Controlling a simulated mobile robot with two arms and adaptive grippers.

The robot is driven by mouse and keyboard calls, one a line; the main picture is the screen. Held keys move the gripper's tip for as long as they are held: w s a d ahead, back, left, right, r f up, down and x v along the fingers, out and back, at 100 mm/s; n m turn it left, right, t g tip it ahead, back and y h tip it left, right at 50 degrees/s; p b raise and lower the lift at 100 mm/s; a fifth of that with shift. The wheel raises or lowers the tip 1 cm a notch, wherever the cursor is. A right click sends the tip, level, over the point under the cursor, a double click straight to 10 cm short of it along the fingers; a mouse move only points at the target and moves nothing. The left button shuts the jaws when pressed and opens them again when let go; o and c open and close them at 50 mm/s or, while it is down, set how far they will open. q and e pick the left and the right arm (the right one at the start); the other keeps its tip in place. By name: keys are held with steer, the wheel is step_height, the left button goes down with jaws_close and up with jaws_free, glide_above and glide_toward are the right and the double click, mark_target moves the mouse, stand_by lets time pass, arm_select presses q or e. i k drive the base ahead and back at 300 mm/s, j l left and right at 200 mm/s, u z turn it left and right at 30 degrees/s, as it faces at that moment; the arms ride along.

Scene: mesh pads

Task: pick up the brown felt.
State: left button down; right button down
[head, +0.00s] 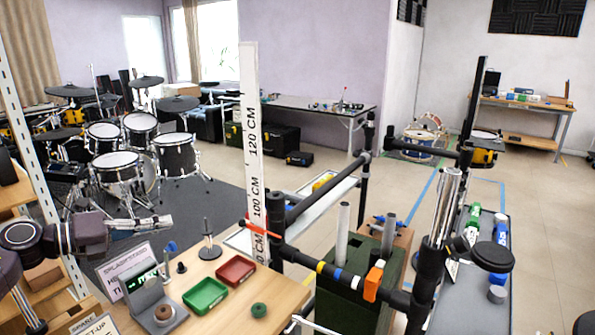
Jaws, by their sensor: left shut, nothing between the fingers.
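A small brown ring-shaped piece, which looks like the brown felt (164,313), sits at the foot of a grey device with a small display (147,283) on the wooden table (235,315). My left gripper (168,221) reaches in from the left. It is shut and empty, above and behind the device, well apart from the brown felt. A similar green felt piece (259,310) lies to the right on the same table. My right gripper does not show.
A green tray (205,296) and a red tray (236,270) lie on the table, with a small dark stand (208,240) behind them. A white sign (125,270) is left of the device. A tall height ruler (250,140) and black rails (330,270) stand to the right.

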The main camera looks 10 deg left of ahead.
mark_target(166, 307)
steer(key=k+l, duration=0.8)
